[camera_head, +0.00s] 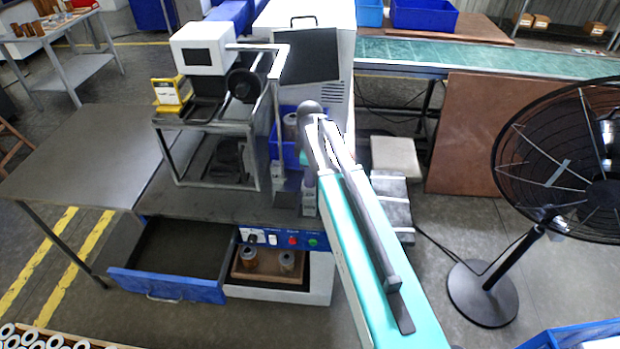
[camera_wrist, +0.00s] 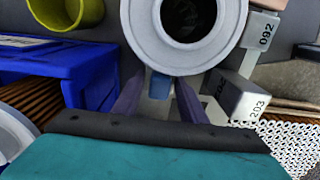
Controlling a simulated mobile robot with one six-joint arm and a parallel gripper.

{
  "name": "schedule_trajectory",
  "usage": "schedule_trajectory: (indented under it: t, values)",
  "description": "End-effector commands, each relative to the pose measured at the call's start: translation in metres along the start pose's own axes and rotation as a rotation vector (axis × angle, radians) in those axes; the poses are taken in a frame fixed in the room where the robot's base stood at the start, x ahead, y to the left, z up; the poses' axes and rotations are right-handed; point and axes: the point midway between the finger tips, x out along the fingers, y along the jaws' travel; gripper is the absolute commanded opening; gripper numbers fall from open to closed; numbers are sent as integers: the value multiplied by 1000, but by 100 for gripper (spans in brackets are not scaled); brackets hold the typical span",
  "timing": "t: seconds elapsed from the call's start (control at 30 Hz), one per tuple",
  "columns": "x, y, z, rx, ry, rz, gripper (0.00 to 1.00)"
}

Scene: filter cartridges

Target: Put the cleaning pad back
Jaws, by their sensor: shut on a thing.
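My gripper (camera_wrist: 159,82) shows in the wrist view, its two dark purple fingers closed on a small blue piece (camera_wrist: 160,88). Only part of this piece shows; it may be the cleaning pad, but I cannot tell for sure. A large pale ring-shaped part (camera_wrist: 140,30) with a dark bore lies just beyond the fingertips and hides what is behind it. I cannot tell whether the blue piece touches it. In the head view my teal arm reaches to the workbench (camera_head: 230,207), and the gripper's fingers and load cannot be made out.
A blue drawer (camera_head: 170,287) stands open at the bench front, beside a brown tray (camera_head: 268,278) with cartridges. A blue bin (camera_head: 275,150) and a metal-framed stand (camera_head: 215,125) are near my arm. In the wrist view, grey numbered blocks (camera_wrist: 243,98) lie right. A fan (camera_head: 570,170) stands right.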

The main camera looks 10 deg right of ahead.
Motion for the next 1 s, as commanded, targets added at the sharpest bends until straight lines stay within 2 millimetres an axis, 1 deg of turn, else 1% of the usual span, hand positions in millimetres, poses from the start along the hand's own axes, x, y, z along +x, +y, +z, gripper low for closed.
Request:
schedule_trajectory:
  t: [0.13,0.17,0.23,0.27,0.53,0.73,0.87,1.0]
  values:
    - [3,0,0,0,0,0,17]
    - [3,0,0,1,0,0,43]
    - [2,0,1,2,0,0,55]
    - [2,0,1,2,0,0,57]
    - [2,0,0,1,0,0,57]
    - [-3,0,0,1,0,1,57]
    - [-10,1,0,1,0,1,57]
    - [-21,1,0,1,1,2,57]
